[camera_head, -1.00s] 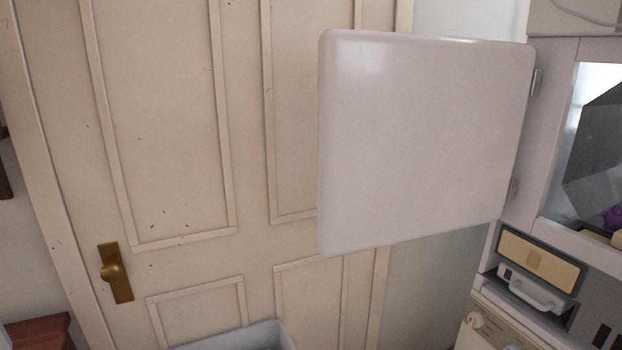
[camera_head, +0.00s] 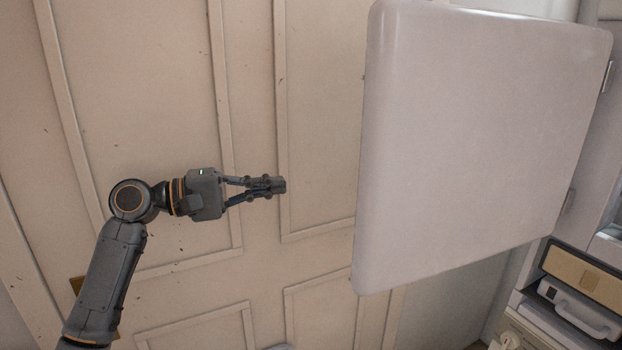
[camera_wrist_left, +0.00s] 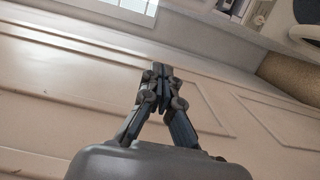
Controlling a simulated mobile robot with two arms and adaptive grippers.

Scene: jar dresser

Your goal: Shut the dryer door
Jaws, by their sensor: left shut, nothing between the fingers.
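The dryer door (camera_head: 480,140) is a white rounded panel. It stands wide open, hinged at its right edge to the dryer front (camera_head: 596,130) at the right of the head view. My left gripper (camera_head: 280,185) is shut and empty. It points right, to the left of the door's free edge, with a clear gap between them. The left wrist view also shows my left gripper (camera_wrist_left: 156,72) with its fingertips together. My right gripper is not in view. Most of the dryer opening is out of the frame or hidden.
A cream panelled room door (camera_head: 150,100) fills the background behind my left arm. Open air lies between my left gripper and the dryer door.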

